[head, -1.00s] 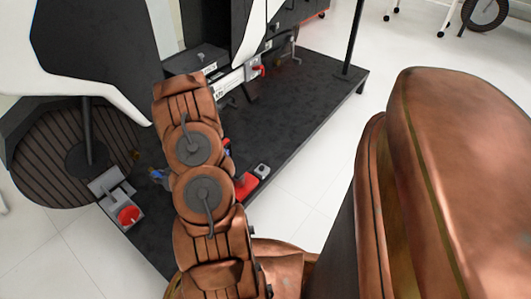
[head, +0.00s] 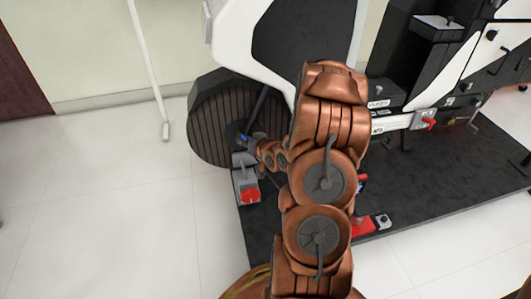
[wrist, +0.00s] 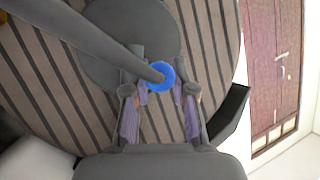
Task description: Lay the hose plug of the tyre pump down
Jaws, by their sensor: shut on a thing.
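A blue round-ended piece (wrist: 161,76), which I take to be the hose plug, sits between the fingertips of my gripper (wrist: 159,90). My gripper is shut on it, in front of the dark hub of a ribbed wheel (wrist: 55,85). In the head view the blue piece (head: 244,138) shows small at the end of my arm, before the wheel (head: 215,122). A red-based device (head: 364,228) with a bit of blue above it stands partly behind my arm. I cannot tell whether it is the tyre pump. No hose is clearly visible.
A grey block with a red part (head: 249,190) stands just below the wheel, at the left end of the black platform (head: 440,185). White and black panels rise behind my arm. A pale pole stands at the left. The light floor at the left is clear.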

